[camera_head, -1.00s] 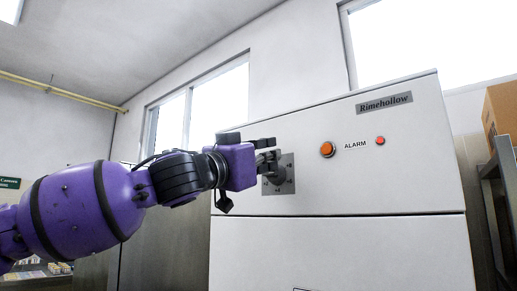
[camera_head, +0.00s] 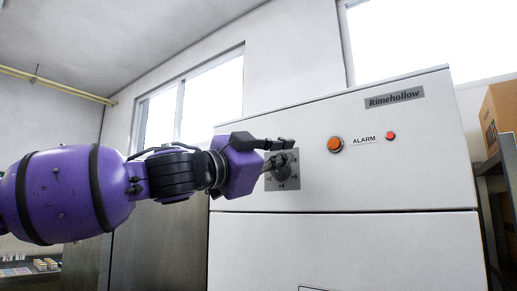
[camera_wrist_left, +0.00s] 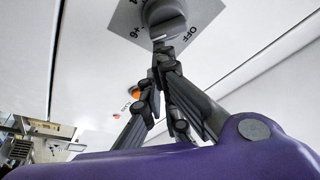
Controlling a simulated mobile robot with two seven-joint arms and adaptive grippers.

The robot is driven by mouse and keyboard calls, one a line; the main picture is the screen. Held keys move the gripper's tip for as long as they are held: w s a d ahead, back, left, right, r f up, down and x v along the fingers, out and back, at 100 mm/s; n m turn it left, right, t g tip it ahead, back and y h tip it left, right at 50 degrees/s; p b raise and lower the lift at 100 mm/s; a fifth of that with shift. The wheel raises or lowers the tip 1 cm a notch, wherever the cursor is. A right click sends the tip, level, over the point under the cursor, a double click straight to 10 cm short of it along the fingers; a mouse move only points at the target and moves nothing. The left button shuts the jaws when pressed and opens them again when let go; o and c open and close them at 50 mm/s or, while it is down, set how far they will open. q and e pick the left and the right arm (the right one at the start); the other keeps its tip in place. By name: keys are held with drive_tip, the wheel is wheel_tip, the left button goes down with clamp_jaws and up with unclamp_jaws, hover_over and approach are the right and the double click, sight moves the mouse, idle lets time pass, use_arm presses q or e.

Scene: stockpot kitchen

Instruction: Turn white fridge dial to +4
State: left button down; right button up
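The white fridge (camera_head: 400,175) has a grey square dial plate (camera_head: 283,184) on its upper front, with +2 and +4 readable at its lower edge. My left gripper (camera_head: 287,152) is at the plate and covers much of the round grey dial in the head view. In the left wrist view the dial (camera_wrist_left: 163,14) shows at the top, with OFF and +6 on its plate. The left fingertips (camera_wrist_left: 163,50) are just below the dial, close together; whether they touch it or each other is unclear. My right gripper is not in view.
An orange button (camera_head: 335,144), an ALARM label and a small red light (camera_head: 390,136) are right of the dial. A Rimehollow plate (camera_head: 394,97) is above. A cardboard box (camera_head: 500,115) on a shelf stands at the far right.

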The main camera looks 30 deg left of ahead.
sight(282, 172)
use_arm(q)
drive_tip(key=shift+w+f+m+g+h+p, duration=0.2)
drive_tip(key=shift+f+m, duration=0.25)
drive_tip(key=shift+f, duration=0.4)
drive_tip(key=shift+s+f+m+g+h+p, duration=0.1)
drive_tip(key=shift+f+m+p, duration=0.15)
drive_tip(key=shift+f+m, duration=0.4)
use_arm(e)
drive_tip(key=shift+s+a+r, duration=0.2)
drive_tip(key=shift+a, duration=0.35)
use_arm(q)
drive_tip(key=shift+f, duration=0.15)
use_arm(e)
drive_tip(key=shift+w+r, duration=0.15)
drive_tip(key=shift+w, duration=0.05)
